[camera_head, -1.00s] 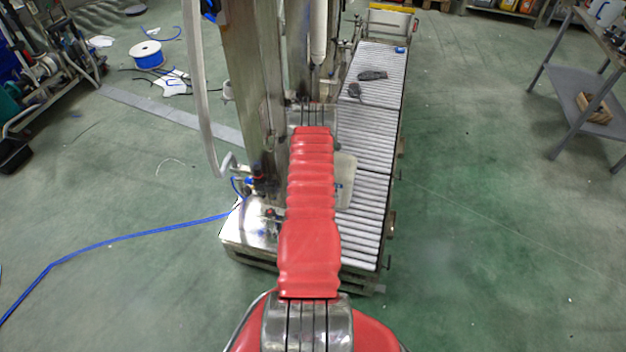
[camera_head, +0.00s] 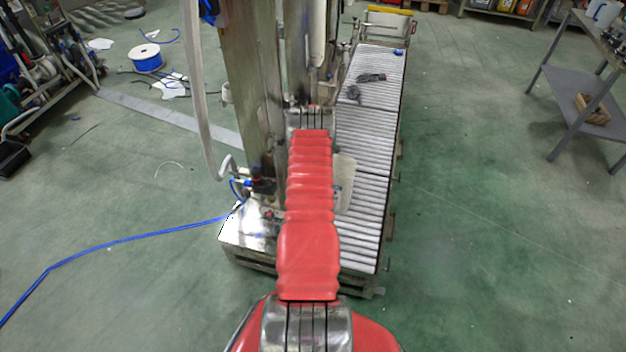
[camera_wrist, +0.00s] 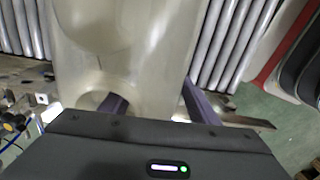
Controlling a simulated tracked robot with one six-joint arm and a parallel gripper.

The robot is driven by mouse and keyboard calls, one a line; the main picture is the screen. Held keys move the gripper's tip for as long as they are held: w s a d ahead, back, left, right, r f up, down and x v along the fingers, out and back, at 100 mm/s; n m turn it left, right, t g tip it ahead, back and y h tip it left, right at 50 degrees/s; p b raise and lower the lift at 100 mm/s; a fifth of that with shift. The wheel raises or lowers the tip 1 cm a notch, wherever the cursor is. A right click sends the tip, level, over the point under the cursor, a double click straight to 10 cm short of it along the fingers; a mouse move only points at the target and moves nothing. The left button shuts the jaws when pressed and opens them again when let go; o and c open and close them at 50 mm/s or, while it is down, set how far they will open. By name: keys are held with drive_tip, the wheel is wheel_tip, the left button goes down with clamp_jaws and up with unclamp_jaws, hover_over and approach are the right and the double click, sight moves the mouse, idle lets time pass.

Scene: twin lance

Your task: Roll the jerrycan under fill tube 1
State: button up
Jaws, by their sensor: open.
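The jerrycan (camera_head: 345,185) is a pale, translucent can on the roller conveyor, partly hidden behind my red arm in the head view. It fills the upper middle of the wrist view (camera_wrist: 125,50). My gripper (camera_wrist: 155,98) is open at the can. One purple finger shows at a rounded recess on the can's near side, and the other lies along its right side. I cannot tell whether either finger touches it. A whitish vertical tube (camera_head: 318,40) hangs by the metal column; I see no number on it.
The roller conveyor (camera_head: 365,140) runs away from me, with dark small parts (camera_head: 371,78) lying farther along it. A steel column (camera_head: 252,90) stands on the left. A blue hose (camera_head: 130,238) crosses the floor. A workbench (camera_head: 585,90) is at the right; the green floor between is clear.

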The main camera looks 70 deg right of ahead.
wheel_tip(320, 180, up, 13)
drive_tip(key=shift+r, duration=0.35)
idle(0.4)
idle(0.6)
